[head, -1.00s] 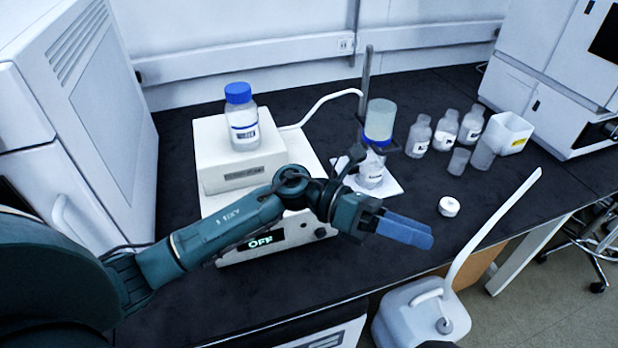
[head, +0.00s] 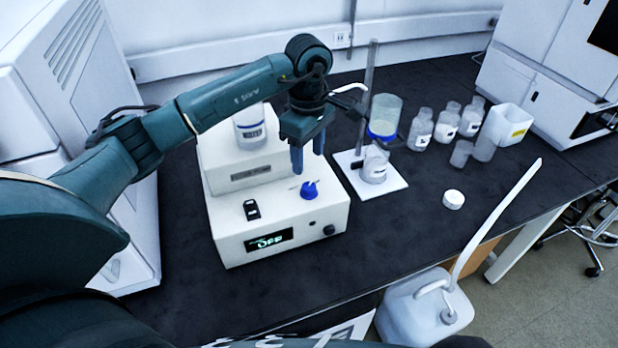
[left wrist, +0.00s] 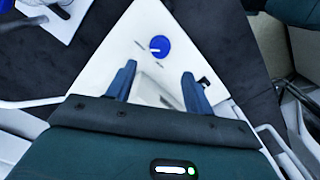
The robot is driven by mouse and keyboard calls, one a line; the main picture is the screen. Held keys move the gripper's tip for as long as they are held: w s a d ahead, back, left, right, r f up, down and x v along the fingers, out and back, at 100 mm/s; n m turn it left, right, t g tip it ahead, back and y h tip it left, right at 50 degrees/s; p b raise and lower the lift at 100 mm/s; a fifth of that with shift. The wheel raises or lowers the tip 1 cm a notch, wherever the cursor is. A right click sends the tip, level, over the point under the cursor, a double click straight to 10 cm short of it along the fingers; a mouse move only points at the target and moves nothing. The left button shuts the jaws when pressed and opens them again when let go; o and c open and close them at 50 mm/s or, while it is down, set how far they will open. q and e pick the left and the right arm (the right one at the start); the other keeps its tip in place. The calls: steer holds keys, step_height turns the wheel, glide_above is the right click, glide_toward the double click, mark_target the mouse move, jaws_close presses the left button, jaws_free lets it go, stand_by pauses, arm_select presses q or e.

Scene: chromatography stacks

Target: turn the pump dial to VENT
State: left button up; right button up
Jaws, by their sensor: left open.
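The pump (head: 285,228) is a white box on the black bench, with a lit display (head: 268,240) reading OFF on its front. The blue dial (head: 309,190) sits on its top face, near the right side. The dial also shows in the left wrist view (left wrist: 159,46), with a white pointer line and small marks around it too small to read. My left gripper (head: 308,168) points down above and just behind the dial. Its blue fingers (left wrist: 155,82) are apart and empty, and the dial lies beyond the fingertips, not touched. My right gripper is not in view.
A bottle (head: 250,130) stands on the pump's raised rear block, partly hidden by my left arm. A stand with a filter funnel (head: 384,115) is close on the right. Several small bottles (head: 445,128) stand farther right. A white jug (head: 425,305) is below the bench edge.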

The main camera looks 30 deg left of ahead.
mark_target(308, 185)
arm_select(q)
step_height(308, 185, down, 7)
steer(key=shift+f+p, duration=0.15)
steer(key=shift+p, duration=0.35)
steer(key=shift+f, duration=0.45)
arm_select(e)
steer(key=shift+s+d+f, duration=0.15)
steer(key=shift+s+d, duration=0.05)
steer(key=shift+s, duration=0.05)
arm_select(q)
steer(key=c, duration=1)
steer(key=shift+o, duration=0.2)
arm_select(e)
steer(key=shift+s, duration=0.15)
